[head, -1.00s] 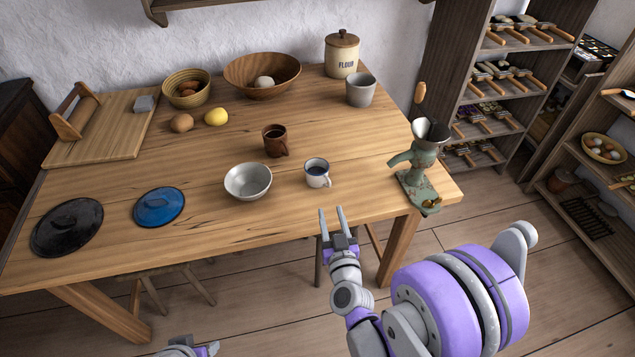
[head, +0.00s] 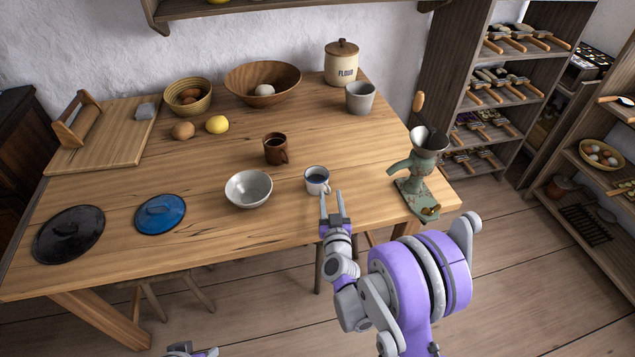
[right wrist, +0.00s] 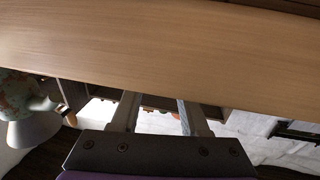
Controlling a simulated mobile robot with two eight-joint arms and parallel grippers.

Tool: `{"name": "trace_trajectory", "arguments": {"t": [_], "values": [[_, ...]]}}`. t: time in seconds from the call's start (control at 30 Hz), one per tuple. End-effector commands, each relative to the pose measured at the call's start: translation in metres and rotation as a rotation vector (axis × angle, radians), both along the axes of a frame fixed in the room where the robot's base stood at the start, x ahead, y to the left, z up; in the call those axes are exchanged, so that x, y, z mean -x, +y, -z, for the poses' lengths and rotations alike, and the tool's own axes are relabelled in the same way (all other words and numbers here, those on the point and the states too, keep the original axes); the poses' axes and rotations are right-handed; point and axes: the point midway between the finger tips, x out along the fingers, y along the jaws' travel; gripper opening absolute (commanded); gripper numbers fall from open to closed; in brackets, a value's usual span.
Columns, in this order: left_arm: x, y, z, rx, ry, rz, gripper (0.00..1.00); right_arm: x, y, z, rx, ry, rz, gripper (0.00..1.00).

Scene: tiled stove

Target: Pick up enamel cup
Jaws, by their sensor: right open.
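The enamel cup (head: 317,180) is white with a dark rim and dark inside. It stands upright on the wooden table, near the front edge, with its handle toward the lower right. My right gripper (head: 332,202) is open and empty, just in front of the cup and apart from it as far as I can see. In the right wrist view the two fingers of the right gripper (right wrist: 157,110) are spread with nothing between them, and the cup is not visible there. Only a small part of my left gripper (head: 192,351) shows at the bottom edge; its jaws are unclear.
A green grinder (head: 415,180) stands to the right. The table (head: 215,230) is clear in front of the bowl. A blue lid (head: 160,214) lies further left.

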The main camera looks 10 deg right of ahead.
Motion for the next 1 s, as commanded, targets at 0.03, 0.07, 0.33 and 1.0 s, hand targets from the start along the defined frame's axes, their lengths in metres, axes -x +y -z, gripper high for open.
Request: {"name": "trace_trajectory", "arguments": {"t": [0.03, 0.07, 0.33, 1.0], "values": [[0.0000, 0.0000, -0.0009, 0.000, 0.000, 0.000, 0.50, -0.0038, -0.0006, -0.0004, 0.000, 0.000, 0.000, 0.45], [-0.0001, 0.0000, -0.0010, 0.000, 0.000, 0.000, 0.50, -0.0050, -0.0008, -0.0003, 0.000, 0.000, 0.000, 0.45], [0.0000, 0.0000, -0.0007, 0.000, 0.000, 0.000, 0.50, -0.0060, -0.0009, 0.0001, 0.000, 0.000, -0.001, 0.38], [0.0000, 0.0000, -0.0008, 0.000, 0.000, 0.000, 0.50, -0.0058, -0.0008, 0.0000, 0.000, 0.000, 0.000, 0.00]]}}
